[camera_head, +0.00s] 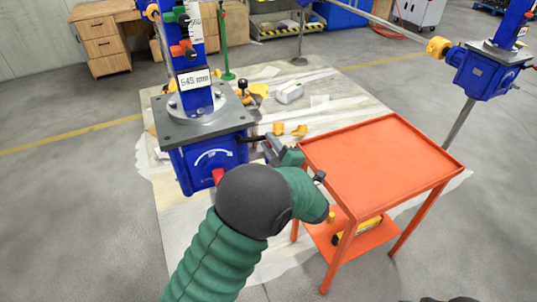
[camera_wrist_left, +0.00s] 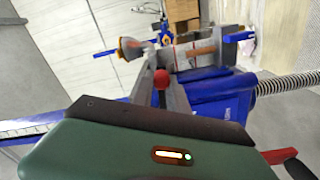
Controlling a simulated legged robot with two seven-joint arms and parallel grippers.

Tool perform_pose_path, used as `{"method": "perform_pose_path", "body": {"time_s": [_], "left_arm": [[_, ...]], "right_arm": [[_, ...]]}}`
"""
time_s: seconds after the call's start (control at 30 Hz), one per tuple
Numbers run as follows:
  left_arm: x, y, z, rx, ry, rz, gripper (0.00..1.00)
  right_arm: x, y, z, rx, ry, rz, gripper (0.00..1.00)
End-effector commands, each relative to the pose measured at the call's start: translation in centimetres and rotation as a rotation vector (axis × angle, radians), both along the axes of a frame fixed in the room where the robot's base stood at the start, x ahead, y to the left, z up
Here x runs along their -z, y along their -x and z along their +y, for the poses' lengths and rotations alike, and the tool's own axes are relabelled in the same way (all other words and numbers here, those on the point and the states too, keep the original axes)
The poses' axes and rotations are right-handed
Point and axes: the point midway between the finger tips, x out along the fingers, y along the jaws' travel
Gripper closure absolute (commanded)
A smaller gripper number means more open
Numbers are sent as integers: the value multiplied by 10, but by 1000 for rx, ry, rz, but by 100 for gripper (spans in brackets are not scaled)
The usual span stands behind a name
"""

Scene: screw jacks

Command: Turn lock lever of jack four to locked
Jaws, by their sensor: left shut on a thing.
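A blue screw jack (camera_head: 207,163) with a grey top plate and a display reading about 645 mm stands at the left of the head view. No jack number is readable. My left gripper (camera_head: 270,148) is at the right side of its housing, shut on a small lever. In the left wrist view a red ball knob (camera_wrist_left: 160,78) shows between the fingers of the left gripper (camera_wrist_left: 165,92). The lever's shaft is mostly hidden by the fingers, so its lock position cannot be told.
An orange cart (camera_head: 380,160) stands close to the right of my left gripper. A second blue jack (camera_head: 482,72) is at the upper right. Yellow parts (camera_head: 279,129) lie on the stained floor sheet. A wooden desk (camera_head: 105,38) is at the back left.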

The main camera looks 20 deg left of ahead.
Motion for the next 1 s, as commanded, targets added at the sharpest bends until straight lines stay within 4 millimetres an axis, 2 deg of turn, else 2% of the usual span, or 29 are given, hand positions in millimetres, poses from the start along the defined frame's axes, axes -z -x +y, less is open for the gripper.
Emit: {"method": "perform_pose_path", "body": {"time_s": [0.1,0.33,0.87,0.9,1.0], "left_arm": [[-9,-4,1,6,35,-58,100],[-17,-5,0,8,81,-112,100],[-21,-4,0,7,95,-133,100],[-22,-4,0,6,95,-133,76],[-21,-4,0,7,96,-133,63]], "right_arm": [[9,0,0,0,0,0,56],[14,0,0,0,0,0,56],[15,0,0,0,0,0,56],[14,0,0,0,0,0,56],[15,0,0,0,0,0,56]]}}
